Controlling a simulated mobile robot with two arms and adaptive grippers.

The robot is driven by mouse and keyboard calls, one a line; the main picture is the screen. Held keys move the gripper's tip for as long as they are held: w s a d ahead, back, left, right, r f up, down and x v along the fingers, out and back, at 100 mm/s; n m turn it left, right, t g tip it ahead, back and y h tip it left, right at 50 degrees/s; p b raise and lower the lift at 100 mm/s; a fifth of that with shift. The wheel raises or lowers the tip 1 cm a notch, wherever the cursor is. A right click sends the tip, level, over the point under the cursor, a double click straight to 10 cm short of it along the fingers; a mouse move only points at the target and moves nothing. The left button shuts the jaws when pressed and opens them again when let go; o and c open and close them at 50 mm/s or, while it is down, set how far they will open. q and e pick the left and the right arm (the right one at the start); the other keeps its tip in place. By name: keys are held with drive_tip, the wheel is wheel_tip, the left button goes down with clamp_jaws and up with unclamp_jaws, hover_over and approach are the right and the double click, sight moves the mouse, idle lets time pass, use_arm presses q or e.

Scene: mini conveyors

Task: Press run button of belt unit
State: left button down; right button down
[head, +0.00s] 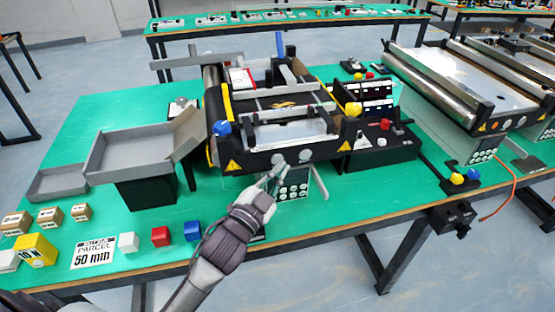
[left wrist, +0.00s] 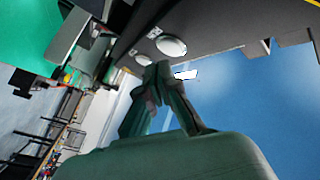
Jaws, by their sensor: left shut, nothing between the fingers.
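The belt unit (head: 283,132) stands mid-table, a black-framed mini conveyor with yellow warning triangles on its front. Two round pale discs sit on its front face, a left one (head: 278,159) and a right one (head: 306,156). A keypad box (head: 294,184) with several pale buttons sits below them, partly hidden by my gripper. I cannot read which control is the run button. My left gripper (head: 276,172) is shut and empty, its tips just in front of the left disc and keypad. In the left wrist view its fingertips (left wrist: 161,68) are close to a round disc (left wrist: 171,46); contact is unclear.
A grey chute tray (head: 130,152) stands left of the belt unit. Red (head: 160,236) and blue (head: 192,230) cubes, a white cube and small boxes lie at the front left. A black control box (head: 375,143) with a red button stands right. A second conveyor (head: 460,80) is farther right.

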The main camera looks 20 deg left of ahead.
idle(0.3)
use_arm(q)
drive_tip(key=shift+w+a, duration=0.25)
drive_tip(key=shift+w, duration=0.1)
drive_tip(key=shift+w+a+p, duration=0.2)
drive_tip(key=shift+w+p, duration=0.1)
drive_tip(key=shift+w, duration=0.05)
idle(0.7)
idle(0.3)
drive_tip(key=shift+s+d, duration=0.45)
drive_tip(key=shift+s, duration=0.25)
drive_tip(key=s+d, duration=0.2)
drive_tip(key=s, duration=0.2)
drive_tip(key=shift+s+d+p, duration=0.1)
drive_tip(key=shift+d+p, duration=0.25)
drive_tip(key=shift+d, duration=0.05)
